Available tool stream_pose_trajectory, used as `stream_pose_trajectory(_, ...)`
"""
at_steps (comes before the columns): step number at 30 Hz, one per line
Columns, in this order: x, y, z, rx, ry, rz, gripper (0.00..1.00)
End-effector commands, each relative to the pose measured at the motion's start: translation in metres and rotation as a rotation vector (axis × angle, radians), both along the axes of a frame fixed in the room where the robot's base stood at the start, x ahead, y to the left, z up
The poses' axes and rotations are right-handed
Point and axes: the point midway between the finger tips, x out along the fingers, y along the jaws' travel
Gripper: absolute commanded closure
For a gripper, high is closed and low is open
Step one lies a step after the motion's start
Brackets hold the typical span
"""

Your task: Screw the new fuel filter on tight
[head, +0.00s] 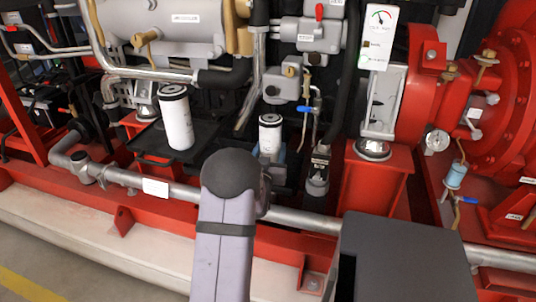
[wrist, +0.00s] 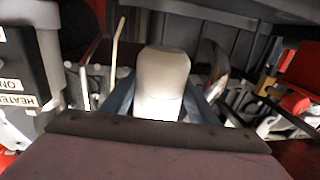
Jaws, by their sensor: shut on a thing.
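A white filter canister (head: 270,140) stands upright in the middle of the head view, its top face with a dark centre showing. My gripper (wrist: 158,98) is shut on this canister, which shows pale between the two blue-grey fingers in the wrist view (wrist: 162,75). My arm hides the canister's lower part and most of the gripper in the head view. A second white filter canister (head: 177,120) stands upright on a black tray (head: 205,140) to the left. I cannot tell which canister is the new one.
A grey housing (head: 288,84) sits above and behind the held canister; contact is unclear. A blue-handled valve (head: 306,109) and a black hose are close on the right. A grey pipe (head: 300,217) runs along the red frame in front.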

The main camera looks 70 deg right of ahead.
Motion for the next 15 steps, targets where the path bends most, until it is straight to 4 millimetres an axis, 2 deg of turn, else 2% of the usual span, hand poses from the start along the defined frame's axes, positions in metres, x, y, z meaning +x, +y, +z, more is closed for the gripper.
stream_pose_trajectory(15,0.0,-0.045,0.006,-0.008,-0.001,0.0,0.84)
